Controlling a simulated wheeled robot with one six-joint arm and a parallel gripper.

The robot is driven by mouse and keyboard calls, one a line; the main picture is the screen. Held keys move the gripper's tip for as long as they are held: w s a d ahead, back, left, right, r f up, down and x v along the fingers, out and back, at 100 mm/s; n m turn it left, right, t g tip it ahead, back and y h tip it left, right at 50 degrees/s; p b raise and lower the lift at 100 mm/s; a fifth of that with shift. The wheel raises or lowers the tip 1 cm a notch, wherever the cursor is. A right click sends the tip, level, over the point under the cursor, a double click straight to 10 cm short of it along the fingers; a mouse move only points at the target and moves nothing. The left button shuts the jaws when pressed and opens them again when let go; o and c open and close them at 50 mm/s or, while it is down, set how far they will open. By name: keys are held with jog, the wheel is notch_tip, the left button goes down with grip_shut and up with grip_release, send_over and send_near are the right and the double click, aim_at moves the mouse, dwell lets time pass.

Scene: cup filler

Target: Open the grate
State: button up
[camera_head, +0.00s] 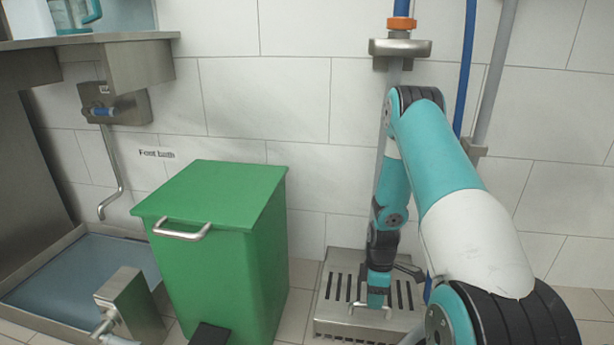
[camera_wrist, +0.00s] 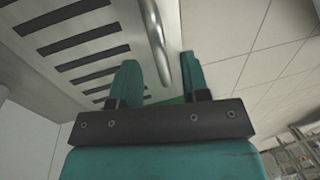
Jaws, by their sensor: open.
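The grate (camera_head: 333,290) is a metal slotted cover on a box at the floor, below the wall pipe. Its light metal handle (camera_head: 354,307) stands out near the front edge. My gripper (camera_head: 372,305) points down at the handle, and my arm hides part of the grate. In the wrist view the grate (camera_wrist: 75,48) fills the upper left, and the handle bar (camera_wrist: 156,38) runs down into the gap between the open fingers of my gripper (camera_wrist: 159,60). Gaps show beside the bar; contact with a finger cannot be told.
A green bin (camera_head: 215,235) with a lid handle stands close left of the grate. A foot bath (camera_head: 75,265) with a metal pedal box (camera_head: 133,305) lies further left. The tiled wall (camera_head: 265,100) with pipes (camera_head: 466,60) is behind. Some floor shows between bin and grate.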

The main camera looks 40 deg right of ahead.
notch_tip(320, 180, up, 16)
jog(key=w+d+p, duration=0.2)
jog(key=p, duration=0.7)
jog(key=w+a+r+p, duration=0.2)
jog(key=a+r, duration=0.6)
jog(key=r, duration=0.2)
jog(key=w+a+r+t+p, duration=0.1)
jog(key=w+a+r+p, duration=0.1)
jog(key=a+r, duration=0.6)
notch_tip(320, 180, up, 3)
jog(key=shift+w+a+f+m+y+p, duration=0.1)
jog(key=shift+w+a+m+y+p, duration=0.25)
jog(key=shift+w, duration=0.4)
jog(key=s+a+r+p, duration=0.2)
jog(key=s+a+r, duration=0.3)
jog(key=a+r, duration=0.7)
jog(key=s+a+r+y+p, duration=0.1)
jog(key=s+a+r, duration=0.35)
jog(key=s, duration=0.25)
jog(key=s+a+r+y+p, duration=0.1)
jog(key=s+a+r+p, duration=0.15)
jog(key=s+a, duration=0.3)
notch_tip(320, 180, up, 37)
jog(key=p, duration=3.5)
jog(key=shift+d+f+p, duration=0.15)
jog(key=shift+d+p, duration=0.2)
jog(key=shift+d, duration=0.1)
